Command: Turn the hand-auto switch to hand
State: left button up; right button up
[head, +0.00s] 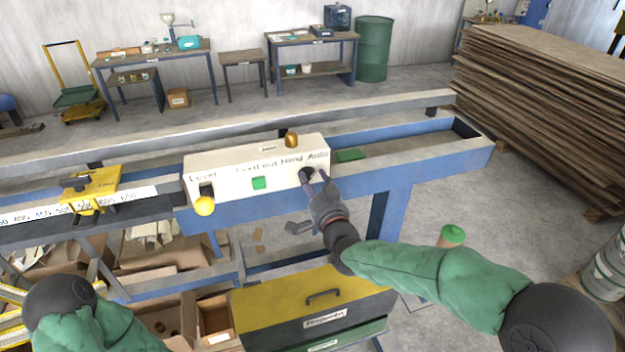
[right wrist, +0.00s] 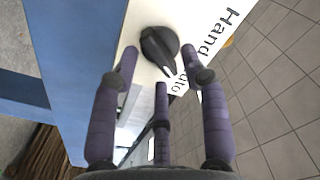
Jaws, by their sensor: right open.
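The hand-auto switch (right wrist: 158,46) is a black rotary knob on the white control box (head: 225,168). In the right wrist view its tapered end points down and slightly right, nearer the partly covered "Auto" lettering than the "Hand" lettering (right wrist: 217,32). My right gripper (head: 317,180) is at the right part of the box front, by the switch, which it partly hides in the head view. In the right wrist view its purple fingers are spread open, with two tips on either side of the knob and one below. I cannot tell whether they touch it. My left gripper is out of view.
A yellow-topped cabinet (head: 275,305) stands below my right forearm. Stacked boards (head: 540,100) stand at right.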

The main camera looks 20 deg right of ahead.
jog(key=shift+w, duration=0.7)
grip_shut()
